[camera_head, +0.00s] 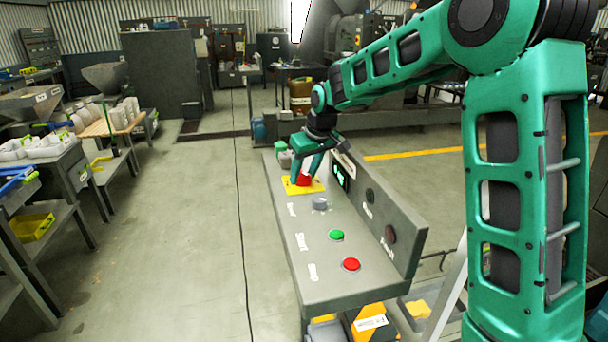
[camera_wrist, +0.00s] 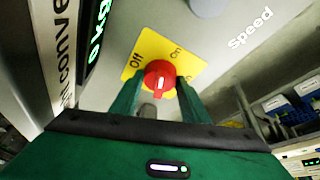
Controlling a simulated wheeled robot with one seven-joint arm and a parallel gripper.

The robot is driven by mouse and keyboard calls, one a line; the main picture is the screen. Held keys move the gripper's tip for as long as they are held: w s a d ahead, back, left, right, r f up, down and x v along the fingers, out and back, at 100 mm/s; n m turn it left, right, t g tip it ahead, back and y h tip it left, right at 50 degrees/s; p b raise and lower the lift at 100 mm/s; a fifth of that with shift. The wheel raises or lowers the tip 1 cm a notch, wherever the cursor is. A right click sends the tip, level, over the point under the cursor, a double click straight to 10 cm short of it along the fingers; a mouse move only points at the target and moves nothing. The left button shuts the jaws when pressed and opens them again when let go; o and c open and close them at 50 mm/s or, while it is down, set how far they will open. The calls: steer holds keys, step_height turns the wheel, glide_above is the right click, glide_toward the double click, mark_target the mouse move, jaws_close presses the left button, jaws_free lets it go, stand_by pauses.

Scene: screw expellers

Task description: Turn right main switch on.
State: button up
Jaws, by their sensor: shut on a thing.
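The main switch is a red rotary knob (camera_wrist: 159,75) on a yellow plate (camera_wrist: 194,63) marked Off and On. A short white line shows on the knob; I cannot tell for sure which label it points at. In the head view the yellow plate (camera_head: 318,186) lies at the far end of the grey control panel (camera_head: 325,286), with the red knob (camera_head: 303,181) on it. My gripper (camera_head: 304,172) reaches down over the knob. In the wrist view my gripper (camera_wrist: 160,90) has its green fingers on either side of the knob, shut on it. The fingers partly hide the knob's lower side.
A grey speed knob (camera_head: 319,203), a green button (camera_head: 337,235) and a red button (camera_head: 351,264) sit nearer on the panel. An upright back panel (camera_head: 385,217) with a small display (camera_head: 341,176) runs along its right. Open floor (camera_head: 170,255) lies to the left.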

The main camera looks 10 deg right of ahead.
steer(key=shift+w+a+r+m+t+h, duration=0.15)
steer(key=shift+m+h, duration=0.25)
steer(key=shift+m, duration=0.7)
steer(key=shift+d+m+t+h, duration=0.15)
steer(key=shift+m+h, duration=0.25)
steer(key=shift+m, duration=0.7)
steer(key=shift+a, duration=0.1)
steer(key=o, duration=1)
steer(key=shift+o, duration=0.2)
steer(key=v, duration=1)
steer(key=shift+r, duration=0.2)
